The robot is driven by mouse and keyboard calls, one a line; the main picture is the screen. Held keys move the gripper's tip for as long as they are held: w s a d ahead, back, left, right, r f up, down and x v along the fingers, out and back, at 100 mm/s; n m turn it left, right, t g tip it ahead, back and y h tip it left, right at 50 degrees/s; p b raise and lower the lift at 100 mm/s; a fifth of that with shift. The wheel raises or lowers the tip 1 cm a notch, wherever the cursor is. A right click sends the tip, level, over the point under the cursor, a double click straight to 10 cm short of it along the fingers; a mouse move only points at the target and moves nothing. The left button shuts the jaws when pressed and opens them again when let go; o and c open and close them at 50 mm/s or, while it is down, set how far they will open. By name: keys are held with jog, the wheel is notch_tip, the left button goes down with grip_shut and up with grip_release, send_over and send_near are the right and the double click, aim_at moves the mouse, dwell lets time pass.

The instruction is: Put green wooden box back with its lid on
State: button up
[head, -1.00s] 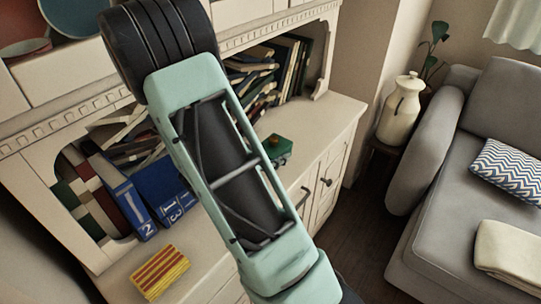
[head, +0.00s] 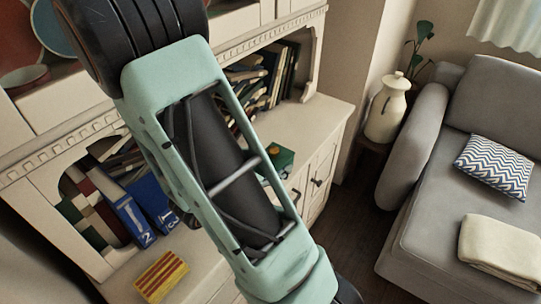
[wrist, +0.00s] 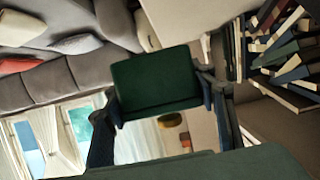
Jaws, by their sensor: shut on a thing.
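My gripper (wrist: 158,97) is shut on a dark green, square-faced piece (wrist: 155,82), held between its two dark fingers in the wrist view. I cannot tell whether this piece is the green wooden box or its lid. In the head view a small green piece (head: 282,158) shows just right of my arm, in front of the cabinet top. I cannot tell whether it is the held piece. My arm hides the gripper in the head view.
The cream cabinet (head: 318,118) has shelves with leaning books (head: 285,70) and blue binders (head: 128,218). A striped yellow-red block (head: 161,276) lies on its top at lower left. A cream vase (head: 386,108) and grey sofa (head: 420,235) stand right.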

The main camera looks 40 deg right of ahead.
aim_at(275, 167)
jog(key=shift+s+a+r+p, duration=0.3)
jog(key=shift+s+r+p, duration=0.55)
jog(key=shift+p, duration=2.1)
jog(key=s+p, duration=0.1)
jog(key=p, duration=0.2)
jog(key=shift+a+p, duration=0.15)
jog(key=shift+p, duration=0.15)
jog(key=shift+a, duration=0.1)
